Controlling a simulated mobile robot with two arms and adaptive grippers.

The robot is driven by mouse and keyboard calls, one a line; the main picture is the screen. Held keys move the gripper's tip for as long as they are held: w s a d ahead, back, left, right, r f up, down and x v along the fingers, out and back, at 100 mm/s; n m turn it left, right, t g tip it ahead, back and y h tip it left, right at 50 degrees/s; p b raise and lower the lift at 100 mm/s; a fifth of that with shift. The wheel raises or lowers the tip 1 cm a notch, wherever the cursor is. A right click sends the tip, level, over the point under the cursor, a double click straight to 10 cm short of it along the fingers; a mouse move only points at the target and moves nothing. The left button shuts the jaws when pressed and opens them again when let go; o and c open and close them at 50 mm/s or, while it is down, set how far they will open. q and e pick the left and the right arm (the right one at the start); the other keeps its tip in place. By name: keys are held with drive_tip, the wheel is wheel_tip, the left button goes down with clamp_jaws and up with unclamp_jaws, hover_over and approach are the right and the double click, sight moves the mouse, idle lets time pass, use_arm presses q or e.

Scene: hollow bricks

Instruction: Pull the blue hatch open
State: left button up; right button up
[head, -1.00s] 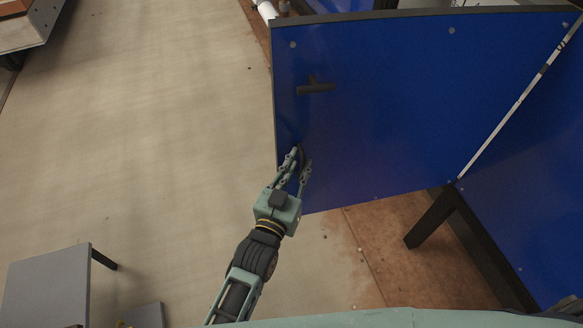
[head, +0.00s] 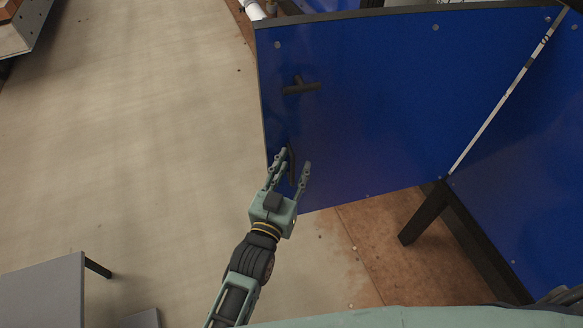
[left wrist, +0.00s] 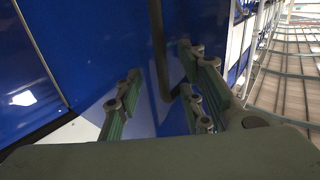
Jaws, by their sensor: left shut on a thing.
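The blue hatch (head: 370,100) is a large flat panel with a dark top edge in the head view. It stands at an angle to the blue panel at right. A dark curved handle (head: 291,165) sits near its lower left edge and also shows in the left wrist view (left wrist: 158,50). My left gripper (head: 294,160) is at this handle, its fingers on either side, shut on it. In the left wrist view the fingers (left wrist: 160,92) flank the handle. A dark T-shaped latch (head: 301,87) is higher on the hatch. My right gripper is not in view.
A second blue panel (head: 525,165) stands at right, with a dark leg (head: 422,215) near the seam. A grey table (head: 45,290) is at lower left. The pale floor (head: 150,140) left of the hatch is clear.

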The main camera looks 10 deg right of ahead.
use_arm(q)
drive_tip(key=shift+s+d+r, duration=0.1)
drive_tip(key=shift+d+r, duration=0.1)
drive_tip(key=shift+d, duration=0.05)
drive_tip(key=v, duration=1.2)
drive_tip(key=shift+a+f, duration=0.2)
drive_tip(key=shift+f, duration=0.05)
